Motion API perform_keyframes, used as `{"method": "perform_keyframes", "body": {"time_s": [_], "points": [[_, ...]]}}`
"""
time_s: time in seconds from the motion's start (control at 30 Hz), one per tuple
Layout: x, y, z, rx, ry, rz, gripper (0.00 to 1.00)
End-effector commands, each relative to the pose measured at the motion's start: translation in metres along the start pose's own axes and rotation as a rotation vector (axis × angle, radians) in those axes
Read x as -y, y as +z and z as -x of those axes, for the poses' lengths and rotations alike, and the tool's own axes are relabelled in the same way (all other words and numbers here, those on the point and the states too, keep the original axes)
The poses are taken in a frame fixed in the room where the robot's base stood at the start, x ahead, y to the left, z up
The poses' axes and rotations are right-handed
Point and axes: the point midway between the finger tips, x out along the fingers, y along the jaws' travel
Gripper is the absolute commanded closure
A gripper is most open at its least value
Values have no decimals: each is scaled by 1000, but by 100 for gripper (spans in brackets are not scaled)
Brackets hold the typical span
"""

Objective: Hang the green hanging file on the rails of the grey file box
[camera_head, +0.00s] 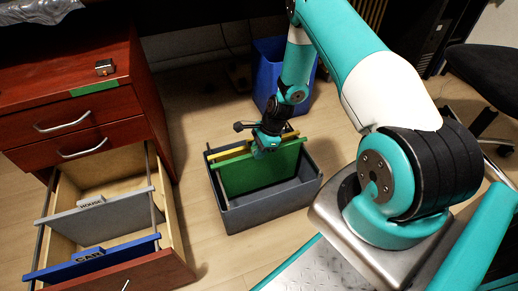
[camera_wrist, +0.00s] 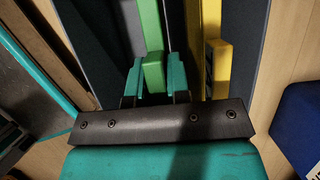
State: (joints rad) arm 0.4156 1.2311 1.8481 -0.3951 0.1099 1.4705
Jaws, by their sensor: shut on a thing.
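The green hanging file (camera_head: 262,175) is upright in the grey file box (camera_head: 262,213), with its lower part inside the box. Its top bar lies across near the box's rim; I cannot tell whether its ends rest on the rails. My gripper (camera_head: 267,147) is shut on the green file's top, from above. In the wrist view, the teal fingers (camera_wrist: 162,84) close on both sides of a green tab (camera_wrist: 154,70). A yellow file (camera_head: 229,152) is in the box behind the green one; it also shows in the wrist view (camera_wrist: 218,60).
A red wooden cabinet (camera_head: 88,98) stands at the left. Its open drawer holds a grey file (camera_head: 95,211) and a blue file (camera_head: 92,260). A blue bin (camera_head: 272,72) stands behind the box. Floor between drawer and box is clear.

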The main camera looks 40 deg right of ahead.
Motion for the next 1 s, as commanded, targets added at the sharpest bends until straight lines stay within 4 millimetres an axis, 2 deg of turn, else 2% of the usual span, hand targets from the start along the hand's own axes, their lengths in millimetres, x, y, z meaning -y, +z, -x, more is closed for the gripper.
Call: {"method": "perform_keyframes", "body": {"time_s": [0.73,0.77,0.87,1.0], "points": [[1,-3,-7,0,-1,0,100],[1,-3,-7,0,-1,0,79],[1,-3,-7,0,-1,0,56],[0,-3,-7,0,-1,0,53]]}}
